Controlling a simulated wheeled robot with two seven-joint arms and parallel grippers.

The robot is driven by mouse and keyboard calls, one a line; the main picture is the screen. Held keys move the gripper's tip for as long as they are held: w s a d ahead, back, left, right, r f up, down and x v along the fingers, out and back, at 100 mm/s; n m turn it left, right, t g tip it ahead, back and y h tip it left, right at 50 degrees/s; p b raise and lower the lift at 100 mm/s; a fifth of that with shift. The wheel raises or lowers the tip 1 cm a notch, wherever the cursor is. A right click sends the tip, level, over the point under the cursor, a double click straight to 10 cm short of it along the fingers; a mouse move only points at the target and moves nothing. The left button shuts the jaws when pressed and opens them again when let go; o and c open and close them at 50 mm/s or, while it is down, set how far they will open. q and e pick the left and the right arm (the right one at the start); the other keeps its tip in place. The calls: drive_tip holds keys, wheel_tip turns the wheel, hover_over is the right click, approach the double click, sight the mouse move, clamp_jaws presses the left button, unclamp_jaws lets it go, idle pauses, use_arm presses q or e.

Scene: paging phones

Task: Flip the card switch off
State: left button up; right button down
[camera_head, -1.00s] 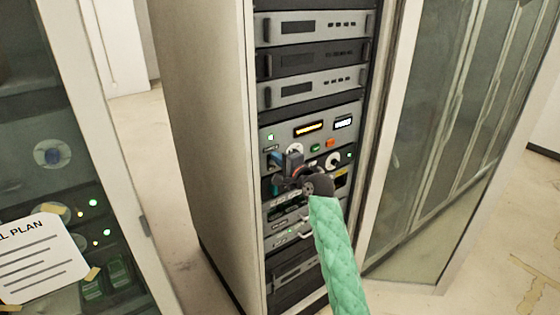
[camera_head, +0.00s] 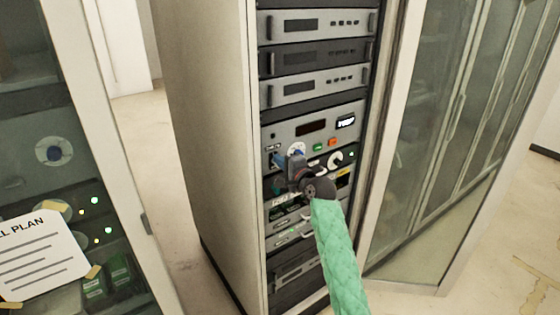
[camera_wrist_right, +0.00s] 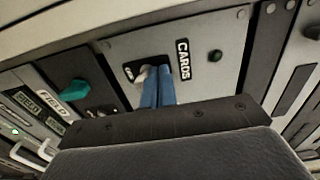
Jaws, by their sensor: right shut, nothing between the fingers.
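The card switch (camera_wrist_right: 143,76) sits in a dark plate beside the "CARDS" label in the right wrist view; only its pale lever end shows beside my fingers. My right gripper (camera_wrist_right: 158,86) is shut and empty, its blue fingertips at the switch plate, seemingly touching or very close to the lever. In the head view my right gripper (camera_head: 278,160) is at the left side of the control panel (camera_head: 283,132) and covers the switch. The lamp (camera_wrist_right: 215,56) next to the label is dark. My left gripper is out of view.
A teal knob (camera_wrist_right: 70,92) and "FIELD" labels lie left of the switch in the wrist view.

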drive_tip(key=shift+r+p, duration=0.35)
drive_tip(key=shift+r, duration=0.2)
drive_tip(key=v, duration=0.8)
idle(0.5)
